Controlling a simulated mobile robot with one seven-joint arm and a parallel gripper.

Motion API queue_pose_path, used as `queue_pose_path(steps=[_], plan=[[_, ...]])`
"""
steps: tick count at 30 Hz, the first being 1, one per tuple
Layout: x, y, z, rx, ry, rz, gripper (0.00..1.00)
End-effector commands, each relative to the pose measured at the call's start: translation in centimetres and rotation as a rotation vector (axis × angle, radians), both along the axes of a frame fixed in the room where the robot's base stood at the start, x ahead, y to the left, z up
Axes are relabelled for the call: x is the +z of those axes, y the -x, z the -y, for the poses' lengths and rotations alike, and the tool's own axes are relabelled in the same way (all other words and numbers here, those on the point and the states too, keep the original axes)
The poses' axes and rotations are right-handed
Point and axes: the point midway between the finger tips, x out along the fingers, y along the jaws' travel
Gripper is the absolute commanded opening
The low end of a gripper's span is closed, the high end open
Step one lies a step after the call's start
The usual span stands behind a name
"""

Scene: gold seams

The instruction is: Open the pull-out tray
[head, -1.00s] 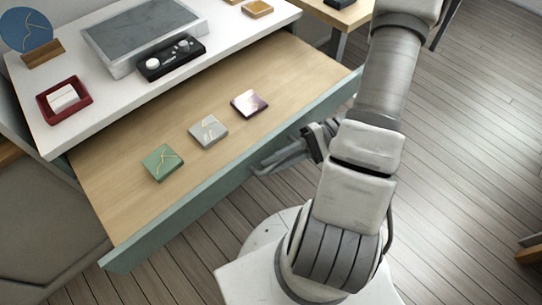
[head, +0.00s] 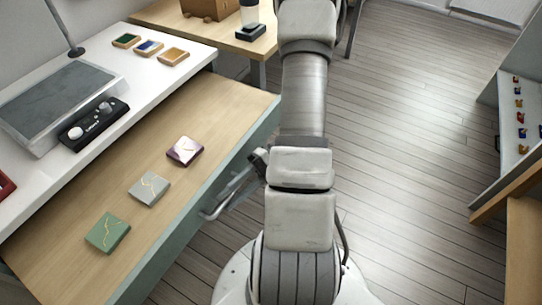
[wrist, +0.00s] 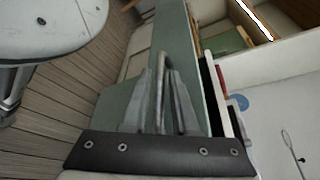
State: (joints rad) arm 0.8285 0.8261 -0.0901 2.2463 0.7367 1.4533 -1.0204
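The pull-out tray (head: 75,220) is a pale wooden board with a green front (head: 205,205). It stands well out from under the white worktop in the head view. A green tile (head: 108,232), a grey tile (head: 149,187) and a purple tile (head: 185,151), with thin seams, lie on it. In the wrist view the green front (wrist: 180,32) runs up past my gripper (wrist: 163,85). A grey bar handle (wrist: 165,62) shows between my gripper's fingers, which look apart. My arm partly hides the gripper in the head view.
The white worktop (head: 150,82) holds a grey slab (head: 55,100), a black control box (head: 94,124) and several small colour trays. A wooden table (head: 205,32) stands behind. A shelf with small pieces (head: 520,125) is at the right. The plank floor (head: 400,150) between is clear.

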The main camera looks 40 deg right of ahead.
Motion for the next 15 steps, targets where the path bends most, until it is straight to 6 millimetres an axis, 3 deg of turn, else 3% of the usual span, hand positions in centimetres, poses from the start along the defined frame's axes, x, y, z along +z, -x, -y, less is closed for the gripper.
queue_pose_path(steps=[15], plan=[[2.7, 0.6, 11.8, -0.003, 0.003, 0.0, 0.27]])
